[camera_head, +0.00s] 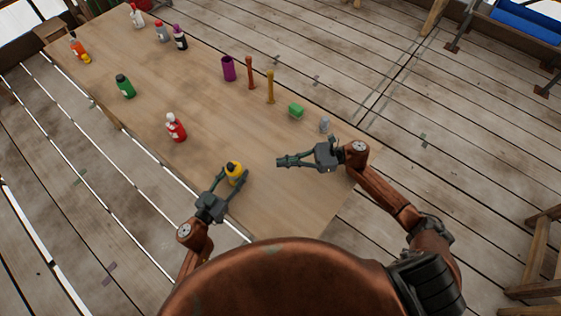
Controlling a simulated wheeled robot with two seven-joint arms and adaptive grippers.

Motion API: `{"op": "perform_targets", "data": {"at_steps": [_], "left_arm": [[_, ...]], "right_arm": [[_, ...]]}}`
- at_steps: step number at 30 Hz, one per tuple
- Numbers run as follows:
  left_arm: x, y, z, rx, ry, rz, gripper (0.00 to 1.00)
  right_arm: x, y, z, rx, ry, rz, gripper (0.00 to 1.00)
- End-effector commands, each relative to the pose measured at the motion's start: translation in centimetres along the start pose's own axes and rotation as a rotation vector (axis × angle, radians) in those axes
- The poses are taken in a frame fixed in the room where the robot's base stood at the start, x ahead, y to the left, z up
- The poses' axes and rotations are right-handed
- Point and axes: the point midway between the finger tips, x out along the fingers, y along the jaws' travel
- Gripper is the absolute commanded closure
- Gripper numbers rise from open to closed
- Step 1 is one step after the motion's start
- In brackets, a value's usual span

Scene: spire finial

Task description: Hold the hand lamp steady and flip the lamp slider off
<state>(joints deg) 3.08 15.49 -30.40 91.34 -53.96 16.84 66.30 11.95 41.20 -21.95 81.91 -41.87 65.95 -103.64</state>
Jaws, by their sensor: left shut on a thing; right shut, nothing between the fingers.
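The hand lamp appears to be the small yellow object with a dark top (234,170) near the table's front edge. My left gripper (235,179) is shut on it, with a finger on either side. The lamp looks roughly upright, and I cannot tell whether it touches the table. The slider is too small to make out. My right gripper (281,162) is shut and empty over the table, to the right of the lamp and apart from it. Its fingers point left towards the lamp.
More bottles stand farther back. The space between my grippers is clear.

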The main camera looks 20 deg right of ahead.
Motion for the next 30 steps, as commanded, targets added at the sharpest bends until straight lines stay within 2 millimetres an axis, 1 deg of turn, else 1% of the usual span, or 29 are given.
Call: {"op": "perform_targets", "data": {"at_steps": [5,6,14,23,26,29,30], "left_arm": [[0.0,0.0,0.0,0.000,0.000,0.000,0.88],[0.0,0.0,0.0,0.000,0.000,0.000,0.58],[0.0,0.0,0.0,0.000,0.000,0.000,0.40],[-0.2,0.0,0.0,0.000,0.000,-0.001,0.40],[-0.9,-0.1,0.1,0.000,-0.002,-0.001,0.40],[-2.5,0.0,0.1,-0.001,-0.003,-0.001,0.40],[-3.2,0.0,0.1,0.000,-0.003,-0.001,0.40]], "right_arm": [[0.0,0.0,0.0,0.000,0.000,0.000,1.00],[0.0,0.0,0.0,0.000,0.000,0.000,1.00],[0.1,0.0,0.0,0.000,0.000,0.000,1.00],[0.1,0.0,0.0,0.000,0.000,0.000,1.00],[0.1,0.0,0.0,0.000,0.000,0.000,1.00],[0.1,0.0,0.0,0.000,0.000,0.000,1.00],[0.1,0.0,0.0,0.000,0.000,0.000,1.00]]}}
